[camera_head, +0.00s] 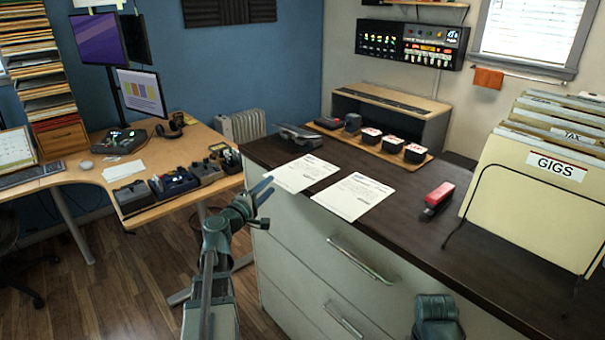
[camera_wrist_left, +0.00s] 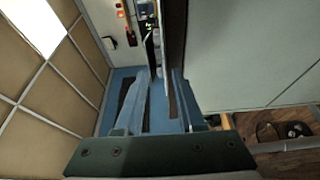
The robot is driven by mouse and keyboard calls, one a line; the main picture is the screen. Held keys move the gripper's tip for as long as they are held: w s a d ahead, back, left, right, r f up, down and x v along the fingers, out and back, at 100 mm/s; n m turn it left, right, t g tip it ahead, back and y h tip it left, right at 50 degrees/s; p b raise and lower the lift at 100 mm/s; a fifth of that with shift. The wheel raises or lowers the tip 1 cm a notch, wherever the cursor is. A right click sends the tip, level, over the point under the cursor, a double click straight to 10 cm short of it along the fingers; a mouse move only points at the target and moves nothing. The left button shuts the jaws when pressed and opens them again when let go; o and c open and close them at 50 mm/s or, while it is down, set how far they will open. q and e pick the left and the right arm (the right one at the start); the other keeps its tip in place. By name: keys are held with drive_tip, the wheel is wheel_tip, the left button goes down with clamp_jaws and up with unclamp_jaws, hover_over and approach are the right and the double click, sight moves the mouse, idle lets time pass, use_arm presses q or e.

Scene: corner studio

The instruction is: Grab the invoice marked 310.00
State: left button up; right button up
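Two white printed sheets lie flat on the dark cabinet top: a left sheet (camera_head: 301,174) and a right sheet (camera_head: 353,197), both near the front edge. Their print is too small to read, so I cannot tell which is marked 310.00. My left gripper (camera_head: 268,204) is in front of the cabinet's left end, left of and apart from both sheets. Its two fingers are spread and nothing shows between them; the wrist view also shows the open fingers (camera_wrist_left: 160,100), with the cabinet's edge beyond. My right gripper is not in view.
A red stapler (camera_head: 438,196) lies right of the sheets. A file rack (camera_head: 525,185) labelled GIGS stands farther right. Behind are a wooden tray (camera_head: 428,158) with small items and a dark device (camera_head: 299,136). Cabinet handles (camera_head: 362,261) protrude in front. A desk (camera_head: 85,165) stands left.

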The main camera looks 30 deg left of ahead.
sight(280, 181)
use_arm(q)
drive_tip(key=shift+w+d+f+b, duration=0.1)
drive_tip(key=shift+w+d, duration=0.05)
drive_tip(key=shift+w, duration=0.85)
drive_tip(key=shift+w+d+f+b, duration=0.1)
drive_tip(key=shift+w+d, duration=0.05)
drive_tip(key=shift+w, duration=0.8)
drive_tip(key=shift+w+d+f+b, duration=0.1)
drive_tip(key=shift+w+d, duration=0.05)
drive_tip(key=shift+w, duration=0.85)
drive_tip(key=shift+s, duration=0.1)
clamp_jaws()
